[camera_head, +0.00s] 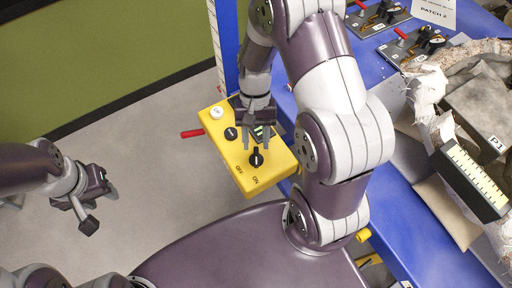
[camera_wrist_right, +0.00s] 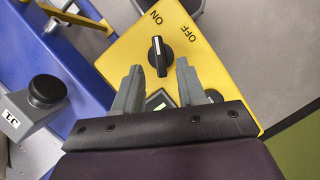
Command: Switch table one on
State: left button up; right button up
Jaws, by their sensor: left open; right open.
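A yellow control box (camera_head: 246,180) stands beside the blue table, with a black rotary knob (camera_head: 256,159) near its ON and OFF labels. In the right wrist view the knob (camera_wrist_right: 160,57) has its white mark towards the ON label. My right gripper (camera_head: 258,143) is open just over the box. In the right wrist view its fingertips (camera_wrist_right: 159,69) lie on either side of the knob's near end; contact cannot be told. My left gripper (camera_head: 101,208) is open and empty, over the floor at the left.
The box also carries a white button (camera_head: 216,113), a smaller black knob (camera_head: 231,133) and a red lever (camera_head: 192,133). The blue table (camera_head: 420,237) at the right holds a fossil block (camera_head: 480,110) and small switch plates. The floor at the left is clear.

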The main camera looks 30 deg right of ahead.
jog(key=p+v, duration=0.4)
jog(key=v, duration=0.4)
jog(key=shift+r, duration=0.35)
jog(key=shift+w+d, duration=0.15)
